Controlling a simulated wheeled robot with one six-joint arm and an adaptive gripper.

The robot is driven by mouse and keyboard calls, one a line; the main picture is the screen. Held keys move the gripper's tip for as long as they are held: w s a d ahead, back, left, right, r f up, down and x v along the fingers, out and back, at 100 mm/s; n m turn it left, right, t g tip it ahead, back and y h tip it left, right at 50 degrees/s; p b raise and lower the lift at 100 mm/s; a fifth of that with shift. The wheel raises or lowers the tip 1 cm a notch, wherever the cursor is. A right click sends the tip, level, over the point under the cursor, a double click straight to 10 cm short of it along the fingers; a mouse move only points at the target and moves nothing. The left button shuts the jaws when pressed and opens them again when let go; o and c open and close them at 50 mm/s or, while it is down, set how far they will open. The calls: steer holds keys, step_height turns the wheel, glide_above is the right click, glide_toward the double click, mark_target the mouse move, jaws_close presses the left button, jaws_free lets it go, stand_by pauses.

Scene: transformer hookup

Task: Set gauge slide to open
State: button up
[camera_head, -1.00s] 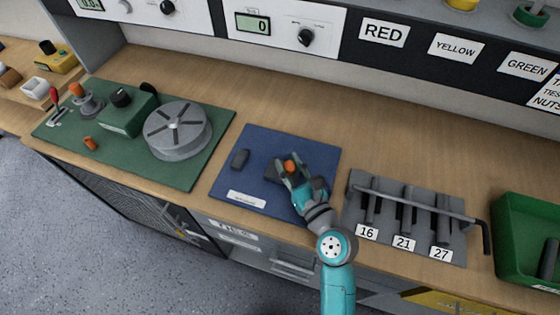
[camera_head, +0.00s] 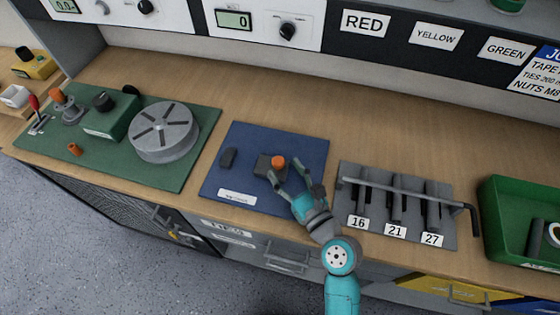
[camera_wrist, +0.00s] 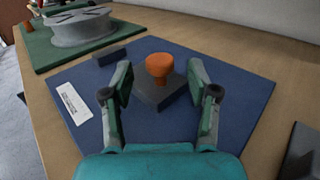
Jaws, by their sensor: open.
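The gauge slide appears to be the dark block with an orange knob (camera_head: 278,162) on the blue mat (camera_head: 235,180); the mat's white label is too small to read. In the wrist view the orange knob (camera_wrist: 159,66) stands on top of the dark grey block (camera_wrist: 160,98). My gripper (camera_head: 293,177) is open at the near right side of the knob. In the wrist view my gripper (camera_wrist: 166,85) has its fingers spread wide, one to each side of the knob and block, touching neither as far as I can see.
A small dark block (camera_head: 228,158) lies at the mat's left. To the right stands a grey rack (camera_head: 448,205) with tools marked 16, 21 and 27 and a long bent bar. A green board (camera_head: 190,175) with a grey disc is left. A green bin (camera_head: 490,220) is far right.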

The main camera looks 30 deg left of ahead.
steer(key=v, duration=0.8)
steer(key=shift+a, duration=0.1)
